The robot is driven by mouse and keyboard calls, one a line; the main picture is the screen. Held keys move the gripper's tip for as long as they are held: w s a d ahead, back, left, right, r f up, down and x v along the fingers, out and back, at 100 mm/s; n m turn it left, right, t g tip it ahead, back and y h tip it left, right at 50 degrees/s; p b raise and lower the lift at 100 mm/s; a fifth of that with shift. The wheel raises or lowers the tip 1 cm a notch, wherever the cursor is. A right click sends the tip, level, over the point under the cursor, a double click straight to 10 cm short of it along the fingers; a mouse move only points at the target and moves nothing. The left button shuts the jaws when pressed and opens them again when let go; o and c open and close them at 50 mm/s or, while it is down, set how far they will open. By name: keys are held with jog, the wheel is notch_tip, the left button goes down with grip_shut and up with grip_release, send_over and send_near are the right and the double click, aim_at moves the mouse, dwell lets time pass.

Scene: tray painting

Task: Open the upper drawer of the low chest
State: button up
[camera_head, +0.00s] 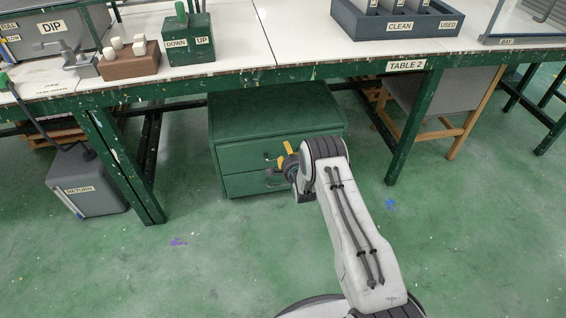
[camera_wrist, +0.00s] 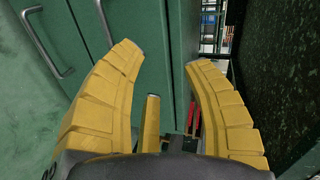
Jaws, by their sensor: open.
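The low chest (camera_head: 278,108) is green and stands under the table, with two drawer fronts that look flush. The upper drawer (camera_head: 238,156) has a dark handle, partly hidden by my gripper in the head view. In the wrist view a bar handle, seemingly the upper drawer's (camera_wrist: 104,22), shows beyond the left finger, outside the gap between the fingers. Another handle, seemingly the lower drawer's (camera_wrist: 46,42), is farther left. My gripper (camera_head: 281,160) is in front of the chest; in the wrist view (camera_wrist: 165,62) its yellow fingers are spread, with nothing held between them.
The paint-spotted table (camera_head: 300,74) is above the chest; its green leg (camera_head: 412,128) is at right and another (camera_head: 118,165) at left. A grey RETURN bin (camera_head: 88,185) stands at left, a chair (camera_head: 440,100) at right. The green floor before the chest is largely clear.

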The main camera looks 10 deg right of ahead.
notch_tip(320, 180, down, 9)
jog(key=m+t+b, duration=0.1)
jog(key=m+b, duration=0.1)
jog(key=shift+b+x, duration=3.55)
jog(key=shift+b, duration=0.05)
jog(key=shift+r, duration=0.2)
grip_shut()
